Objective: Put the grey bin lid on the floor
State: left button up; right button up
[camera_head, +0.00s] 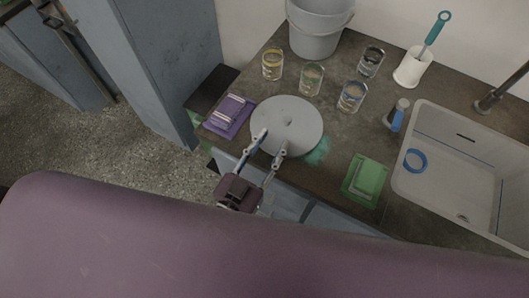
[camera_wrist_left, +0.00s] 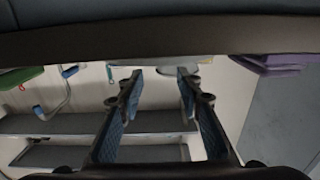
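The grey bin lid (camera_head: 296,112) is a flat round disc with a small centre knob, apparently lying on the dark counter (camera_head: 345,135). My left gripper (camera_head: 271,143) is at its front edge, with both fingertips overlapping the rim in the head view. In the left wrist view the gripper (camera_wrist_left: 160,73) has its fingers spread apart. A pale grey piece, probably the lid's edge, shows near the fingertips; contact cannot be told. The speckled floor (camera_head: 120,143) is visible at the left. My right gripper is not in view.
A grey bin (camera_head: 318,38) stands behind the lid. Several glass jars, including one (camera_head: 312,78), stand close behind it. A purple stack (camera_head: 230,115) lies left, a green stack (camera_head: 365,180) right. The sink (camera_head: 450,160) is further right. A blue-grey cabinet (camera_head: 165,65) borders the floor.

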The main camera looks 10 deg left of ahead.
aim_at(285, 122)
pick_arm(q)
jog(key=shift+o, duration=0.5)
jog(key=v, duration=0.3)
jog(key=shift+r, duration=0.3)
jog(key=w+r+g+p, duration=0.1)
jog(key=p, duration=0.2)
jog(key=w+r+g+y+p, duration=0.1)
jog(key=p, duration=0.1)
jog(key=shift+w+d+g+p, duration=0.3)
jog(key=shift+d+g+p, duration=0.1)
jog(key=shift+w+f+g, duration=0.15)
jog(key=shift+g, duration=0.15)
jog(key=shift+w+d+f, duration=0.15)
jog(key=shift+w+f, duration=0.15)
jog(key=shift+w, duration=0.2)
jog(key=p+x, duration=0.1)
jog(key=x, duration=0.4)
jog(key=shift+w+d, duration=0.15)
jog(key=shift+w, duration=0.2)
jog(key=shift+w+d+f+p, duration=0.1)
jog(key=shift+w+f+p, duration=0.1)
jog(key=shift+w+p, duration=0.15)
grip_shut()
